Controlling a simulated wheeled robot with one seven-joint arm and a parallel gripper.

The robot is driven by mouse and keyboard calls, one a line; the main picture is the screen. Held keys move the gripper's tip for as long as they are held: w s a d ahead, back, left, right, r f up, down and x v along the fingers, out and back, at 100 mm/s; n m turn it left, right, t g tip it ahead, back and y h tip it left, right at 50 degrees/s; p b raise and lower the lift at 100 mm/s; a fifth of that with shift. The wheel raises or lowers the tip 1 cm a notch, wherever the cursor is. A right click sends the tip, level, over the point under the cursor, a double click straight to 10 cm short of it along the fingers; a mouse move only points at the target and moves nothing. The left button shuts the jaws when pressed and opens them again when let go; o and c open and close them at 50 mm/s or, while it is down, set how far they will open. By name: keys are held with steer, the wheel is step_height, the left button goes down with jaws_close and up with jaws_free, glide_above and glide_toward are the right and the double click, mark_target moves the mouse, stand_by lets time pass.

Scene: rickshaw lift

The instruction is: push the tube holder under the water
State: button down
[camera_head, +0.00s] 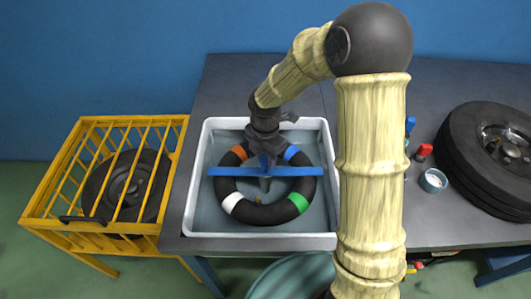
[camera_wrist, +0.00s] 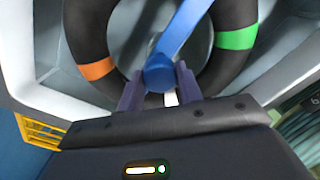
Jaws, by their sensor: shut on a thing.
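The tube holder (camera_head: 292,171) is a blue bar lying across a black inner tube (camera_head: 262,213) in the white water basin (camera_head: 200,200). The tube carries orange, blue, white and green bands. My gripper (camera_head: 265,165) reaches down over the middle of the basin. In the wrist view, my gripper (camera_wrist: 158,85) has its purple fingers on both sides of the blue holder (camera_wrist: 180,32), shut on its rounded part. The black tube shows there too (camera_wrist: 88,28). The tube's upper part is partly hidden by my wrist. I cannot tell how deep the tube sits in the water.
A yellow cage (camera_head: 60,190) with a black wheel (camera_head: 125,188) inside stands left of the basin. On the grey bench (camera_head: 440,215) to the right are a stack of tyres (camera_head: 470,165), a small gauge (camera_head: 433,181) and a red-tipped tool (camera_head: 424,150). A round teal container (camera_head: 290,278) stands in front.

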mark_target(265, 171)
step_height(265, 171, down, 6)
steer(key=shift+b, duration=0.85)
steer(key=shift+s, duration=0.15)
steer(key=shift+f, duration=0.1)
steer(key=c, duration=0.9)
jaws_free()
steer(key=shift+f, duration=0.1)
steer(key=shift+r, duration=0.2)
step_height(265, 171, up, 17)
steer(key=p, duration=0.2)
steer(key=shift+r+p, duration=0.15)
steer(key=shift+p, duration=0.2)
